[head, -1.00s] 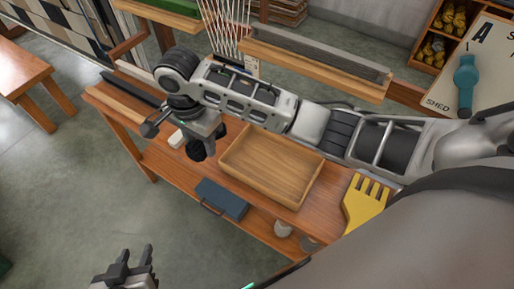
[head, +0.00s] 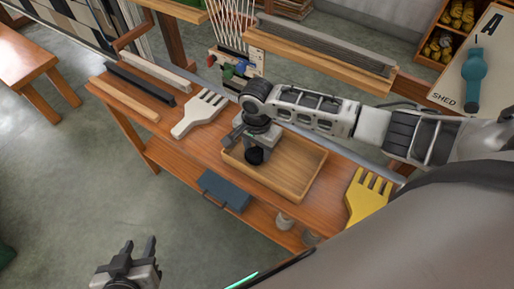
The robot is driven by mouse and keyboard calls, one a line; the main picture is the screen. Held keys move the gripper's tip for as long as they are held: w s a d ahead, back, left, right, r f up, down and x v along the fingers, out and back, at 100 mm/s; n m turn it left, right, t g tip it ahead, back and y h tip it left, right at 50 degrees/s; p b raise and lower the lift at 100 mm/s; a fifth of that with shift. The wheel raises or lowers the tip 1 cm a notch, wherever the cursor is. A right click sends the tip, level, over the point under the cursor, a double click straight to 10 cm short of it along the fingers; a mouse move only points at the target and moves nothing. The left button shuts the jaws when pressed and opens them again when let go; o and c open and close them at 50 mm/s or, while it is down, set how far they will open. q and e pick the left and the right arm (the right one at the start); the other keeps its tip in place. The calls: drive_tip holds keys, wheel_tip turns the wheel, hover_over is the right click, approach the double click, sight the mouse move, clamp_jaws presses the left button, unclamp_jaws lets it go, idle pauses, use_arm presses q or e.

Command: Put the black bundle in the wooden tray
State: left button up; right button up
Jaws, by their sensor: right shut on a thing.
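The wooden tray (head: 305,186) lies on the workbench, right of its middle. My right gripper (head: 257,146) hangs over the tray's left part, pointing down, shut on the black bundle (head: 254,157). The bundle is partly hidden by the gripper. I cannot tell whether it touches the tray floor. My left gripper (head: 138,246) is open and empty, low in the view, off the bench's front side above the floor.
A white fork-shaped piece (head: 197,115) and several bars, one black (head: 140,84), lie on the bench left of the tray. A yellow fork-shaped piece (head: 368,197) lies to its right. A blue-grey box (head: 224,190) sits below the front edge.

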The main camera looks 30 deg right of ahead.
sight(257, 149)
use_arm(q)
drive_tip(key=shift+w+r, duration=0.1)
drive_tip(key=shift+r, duration=0.15)
use_arm(e)
drive_tip(key=shift+f, duration=0.2)
drive_tip(key=o, duration=1)
drive_tip(key=shift+c, duration=0.2)
use_arm(q)
drive_tip(key=shift+f, duration=0.15)
drive_tip(key=shift+f, duration=0.1)
use_arm(e)
drive_tip(key=shift+r, duration=0.15)
use_arm(q)
drive_tip(key=shift+s+a+r+p, duration=0.15)
drive_tip(key=shift+s+r+p, duration=0.15)
drive_tip(key=shift+p, duration=0.55)
use_arm(e)
wheel_tip(257, 149, up, 12)
use_arm(q)
drive_tip(key=shift+w+r, duration=0.1)
drive_tip(key=shift+w, duration=0.1)
